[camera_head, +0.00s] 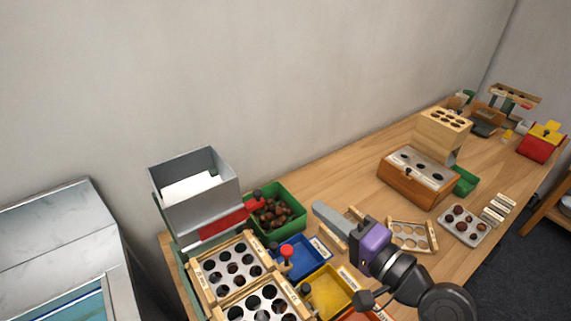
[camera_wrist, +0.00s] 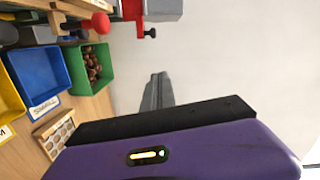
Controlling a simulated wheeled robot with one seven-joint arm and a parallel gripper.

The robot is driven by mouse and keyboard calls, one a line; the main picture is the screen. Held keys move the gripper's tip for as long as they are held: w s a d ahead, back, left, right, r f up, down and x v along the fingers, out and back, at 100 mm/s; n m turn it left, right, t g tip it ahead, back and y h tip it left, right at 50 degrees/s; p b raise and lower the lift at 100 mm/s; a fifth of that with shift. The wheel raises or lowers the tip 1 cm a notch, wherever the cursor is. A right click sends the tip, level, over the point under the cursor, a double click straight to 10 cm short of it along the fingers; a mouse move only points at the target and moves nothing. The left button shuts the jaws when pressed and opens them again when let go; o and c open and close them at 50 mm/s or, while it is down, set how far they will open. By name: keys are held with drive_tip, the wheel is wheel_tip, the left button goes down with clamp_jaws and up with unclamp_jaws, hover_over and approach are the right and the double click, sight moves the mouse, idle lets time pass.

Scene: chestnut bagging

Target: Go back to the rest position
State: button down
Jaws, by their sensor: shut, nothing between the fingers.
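My gripper (camera_head: 323,212) shows in the head view above the near part of the workbench, with its grey fingers pointing to the upper left. The purple hand body is behind them. In the wrist view the fingers (camera_wrist: 157,92) lie together and point at the pale wall, with nothing between them. My gripper is shut and empty. In the head view it stands to the right of the green bin of chestnuts (camera_head: 301,222) and above the area beside the blue bin (camera_head: 300,262). The fingertips appear apart from both bins.
A grey hopper (camera_head: 193,225) with a red part stands left of the green bin. Perforated trays (camera_head: 205,295), a yellow bin (camera_head: 333,290) and a wooden frame (camera_head: 432,247) lie nearby. A wooden box (camera_head: 402,190) and a tray of chestnuts (camera_head: 449,231) are to the right. The wall is behind.

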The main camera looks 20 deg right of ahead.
drive_tip(key=s+d+f+n+t+h, duration=0.2)
drive_tip(key=s+d+n+h, duration=0.2)
drive_tip(key=s+d+h, duration=0.35)
drive_tip(key=s+a+f+n+g, duration=0.1)
drive_tip(key=s+a+f+n, duration=0.1)
drive_tip(key=s, duration=0.6)
drive_tip(key=s+a+f+n+g, duration=0.1)
drive_tip(key=s+a+f+n, duration=0.1)
drive_tip(key=s, duration=0.6)
drive_tip(key=s+a+f+n+g, duration=0.1)
drive_tip(key=s+a+f+n, duration=0.1)
drive_tip(key=s, duration=0.7)
drive_tip(key=shift+n+y, duration=0.35)
drive_tip(key=shift+n, duration=0.25)
drive_tip(key=shift+a, duration=0.1)
